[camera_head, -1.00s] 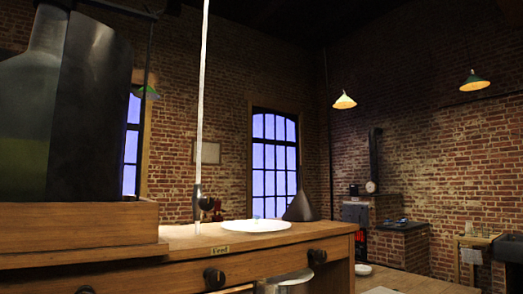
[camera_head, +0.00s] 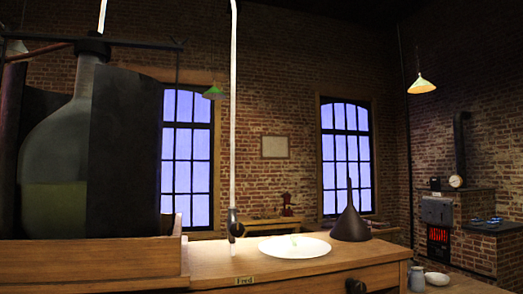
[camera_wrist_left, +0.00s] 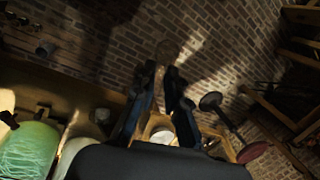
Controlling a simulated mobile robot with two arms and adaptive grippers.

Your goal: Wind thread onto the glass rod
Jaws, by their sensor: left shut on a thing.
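In the left wrist view my left gripper (camera_wrist_left: 160,82) is shut on a small brownish object (camera_wrist_left: 164,52) with a rounded end, blurred and partly hidden by the dark fingers; I cannot tell if it is the glass rod. A pale green, ribbed roll (camera_wrist_left: 28,150), which looks like wound thread, is at that view's lower left, apart from the fingers. In the head view a long whitish upright tube (camera_head: 233,110) runs down to a dark tap (camera_head: 235,225) by the bench (camera_head: 215,268). Neither gripper shows in the head view.
On the bench are a white plate (camera_head: 294,247) and a dark cone (camera_head: 350,222). A large glass jar (camera_head: 58,155) stands in a wooden tray (camera_head: 90,262) at the left. A stove (camera_head: 437,212) is at the right. A dark double-ended object (camera_wrist_left: 228,122) lies right of my fingers.

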